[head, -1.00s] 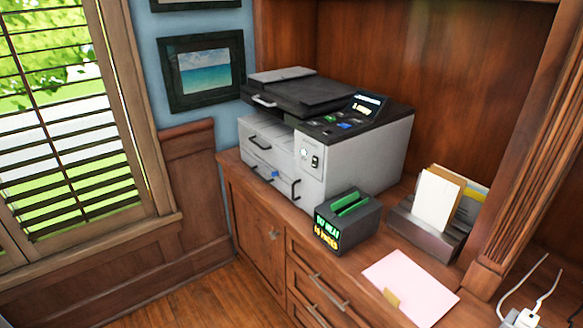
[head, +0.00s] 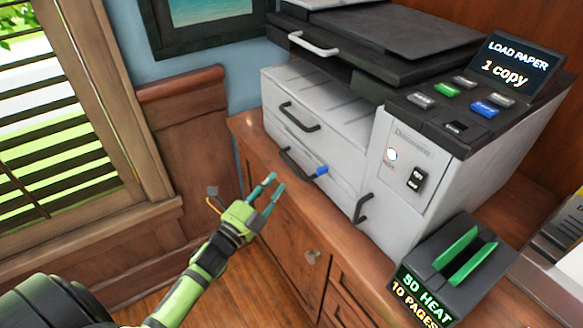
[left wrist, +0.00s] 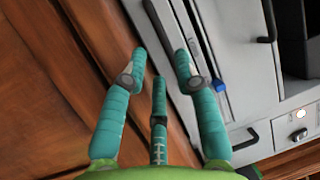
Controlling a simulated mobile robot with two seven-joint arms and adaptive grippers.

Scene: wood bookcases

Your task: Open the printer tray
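The grey-and-black printer (head: 440,165) stands on the wooden cabinet top, its front facing left. A lower tray front (head: 325,155) carries a black handle (head: 298,163) and a blue tab (head: 321,171). It looks closed. My left gripper (head: 269,188) is just in front of and below that handle, open and empty. In the left wrist view its teal fingers (left wrist: 158,68) are spread. The dark handle (left wrist: 159,28) lies ahead of them, and the blue tab (left wrist: 219,86) is beside the right finger. Touching cannot be told. My right gripper is not in view.
A black box with green slots (head: 455,265) stands at the printer's right front corner. An upper drawer handle (head: 299,117) and a side handle (head: 362,208) stick out. The printer screen (head: 513,65) reads "LOAD PAPER 1 copy". Floor is free left of the cabinet.

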